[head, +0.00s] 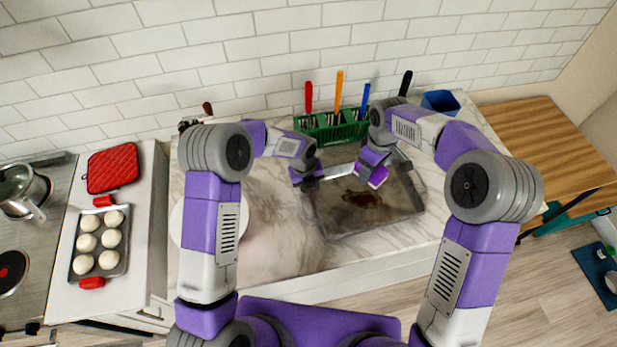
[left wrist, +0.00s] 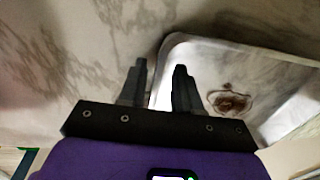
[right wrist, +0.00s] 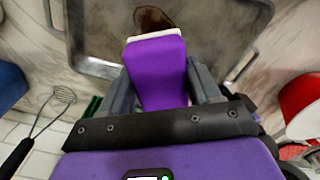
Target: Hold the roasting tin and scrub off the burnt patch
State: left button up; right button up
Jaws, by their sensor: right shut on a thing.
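The grey roasting tin (head: 335,222) lies on the marble counter, with a dark brown burnt patch (head: 363,198) on its floor. My left gripper (head: 320,176) is at the tin's left rim. In the left wrist view its fingers (left wrist: 159,85) stand apart, one on each side of the tin's rim (left wrist: 166,50). My right gripper (right wrist: 158,90) is shut on a purple scrubber with a white face (right wrist: 157,62). In the head view the scrubber (head: 378,177) is over the tin, near the patch's upper right. I cannot tell whether it touches the tin.
A green caddy (head: 322,133) with several coloured handles stands behind the tin. A blue container (head: 440,101) is at the back right. A white plate (head: 180,222) is partly hidden by my left arm. A bun tray (head: 98,243) and hob are at left. A whisk (right wrist: 55,105) shows in the right wrist view.

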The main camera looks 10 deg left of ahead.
pick_arm(q)
jog(key=shift+f, duration=0.65)
grip_shut()
dwell(1.3)
jog(key=shift+c, duration=0.4)
grip_release()
grip_shut()
dwell(0.7)
